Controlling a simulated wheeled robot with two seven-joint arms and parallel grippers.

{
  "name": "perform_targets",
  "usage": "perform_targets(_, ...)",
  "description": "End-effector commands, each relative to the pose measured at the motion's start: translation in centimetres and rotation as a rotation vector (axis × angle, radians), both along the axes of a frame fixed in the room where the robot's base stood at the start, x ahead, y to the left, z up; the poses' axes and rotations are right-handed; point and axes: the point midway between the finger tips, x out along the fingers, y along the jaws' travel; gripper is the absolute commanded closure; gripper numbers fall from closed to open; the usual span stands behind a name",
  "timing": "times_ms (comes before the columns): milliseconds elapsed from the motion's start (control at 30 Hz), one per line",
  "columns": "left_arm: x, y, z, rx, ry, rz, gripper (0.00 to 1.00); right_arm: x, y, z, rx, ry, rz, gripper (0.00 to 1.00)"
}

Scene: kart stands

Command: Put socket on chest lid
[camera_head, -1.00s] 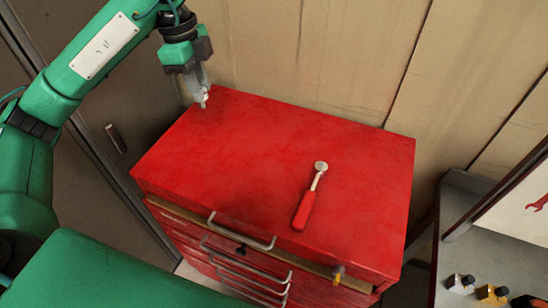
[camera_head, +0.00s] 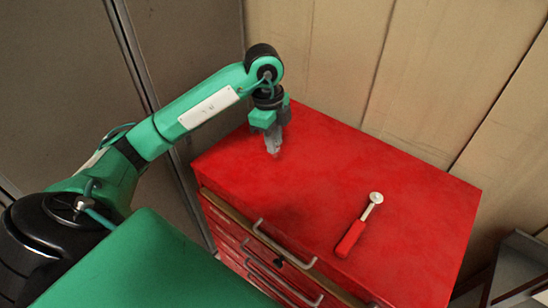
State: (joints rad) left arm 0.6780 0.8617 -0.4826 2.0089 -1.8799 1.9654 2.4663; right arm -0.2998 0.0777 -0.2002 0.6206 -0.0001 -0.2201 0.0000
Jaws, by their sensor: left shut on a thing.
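The red chest lid (camera_head: 330,170) is flat and fills the middle and right of the head view. My left gripper (camera_head: 272,143) points down over the left part of the lid, near its left edge. Its grey fingers are shut on the socket (camera_head: 274,153), a small light metal piece mostly hidden between the fingertips. I cannot tell whether the socket touches the lid. My right gripper is not in view.
A ratchet (camera_head: 358,226) with a red handle lies on the lid's front right part. Drawers with metal handles (camera_head: 282,245) face the front. A beige wall stands behind the chest. The lid's middle is clear.

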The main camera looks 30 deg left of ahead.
Motion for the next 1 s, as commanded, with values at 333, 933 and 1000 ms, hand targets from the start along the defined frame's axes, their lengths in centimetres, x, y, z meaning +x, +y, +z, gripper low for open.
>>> perform_targets(333, 0.0, 0.1, -3.8, 0.001, 0.002, 0.001, 1.0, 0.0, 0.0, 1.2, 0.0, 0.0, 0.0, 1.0)
perform_targets(933, 0.0, 0.1, -7.7, 0.002, 0.0, 0.0, 1.0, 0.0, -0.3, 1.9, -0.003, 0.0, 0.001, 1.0)
perform_targets(1000, 0.0, 0.1, -7.8, 0.002, 0.0, 0.0, 0.73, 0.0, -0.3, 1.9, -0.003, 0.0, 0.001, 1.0)
